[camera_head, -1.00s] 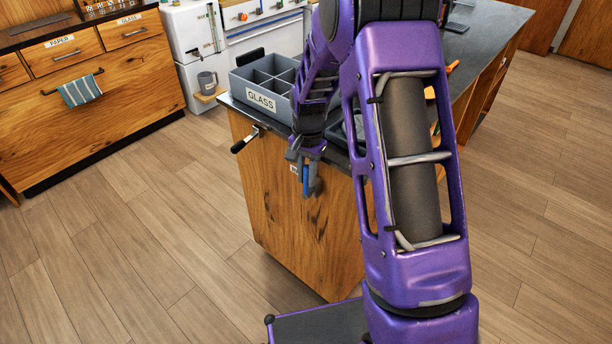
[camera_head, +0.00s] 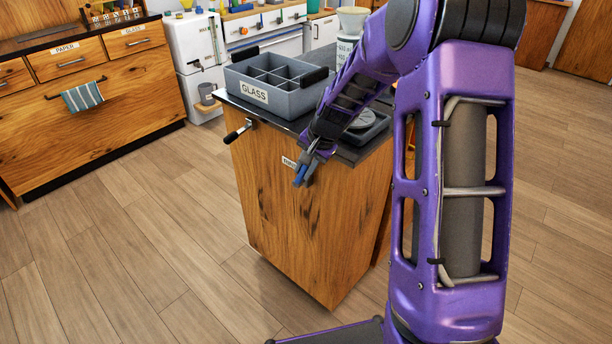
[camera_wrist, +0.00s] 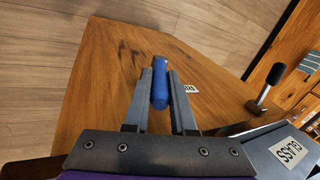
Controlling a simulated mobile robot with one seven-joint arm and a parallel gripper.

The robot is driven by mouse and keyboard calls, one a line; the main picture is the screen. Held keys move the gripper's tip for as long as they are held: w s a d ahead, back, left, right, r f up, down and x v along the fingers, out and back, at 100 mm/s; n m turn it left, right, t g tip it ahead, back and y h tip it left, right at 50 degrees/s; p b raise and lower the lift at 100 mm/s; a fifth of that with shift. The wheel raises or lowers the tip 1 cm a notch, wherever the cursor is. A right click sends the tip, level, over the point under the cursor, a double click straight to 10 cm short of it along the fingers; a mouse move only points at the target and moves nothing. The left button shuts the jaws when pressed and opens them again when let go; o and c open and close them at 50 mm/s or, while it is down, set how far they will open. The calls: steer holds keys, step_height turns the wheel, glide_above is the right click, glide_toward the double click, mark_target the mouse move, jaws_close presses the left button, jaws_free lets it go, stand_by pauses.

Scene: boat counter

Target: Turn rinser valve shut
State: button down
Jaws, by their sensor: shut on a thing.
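The rinser valve's blue handle (camera_head: 300,178) is at the wooden end panel of the counter, just below the countertop edge. In the head view it slants down and to the left. In the wrist view the blue handle (camera_wrist: 160,88) lies between the two fingers of my gripper (camera_wrist: 161,75), which is shut on it. In the head view my gripper (camera_head: 308,168) reaches it from above. A small white label (camera_head: 289,162) is on the panel beside it, mostly unreadable. The valve body behind the handle is hidden.
A grey divided bin marked GLASS (camera_head: 254,92) stands on the countertop above. A black-handled crank (camera_head: 237,133) sticks out at the counter's left corner. Drawers with a towel (camera_head: 82,97) stand at the far left. The wooden floor (camera_head: 130,230) in front is clear.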

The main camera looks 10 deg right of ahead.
steer(key=c, duration=0.8)
jaws_free()
steer(key=shift+o, duration=0.2)
steer(key=p+v, duration=0.2)
steer(key=v, duration=1.5)
steer(key=shift+r+p, duration=0.25)
steer(key=shift+p, duration=0.15)
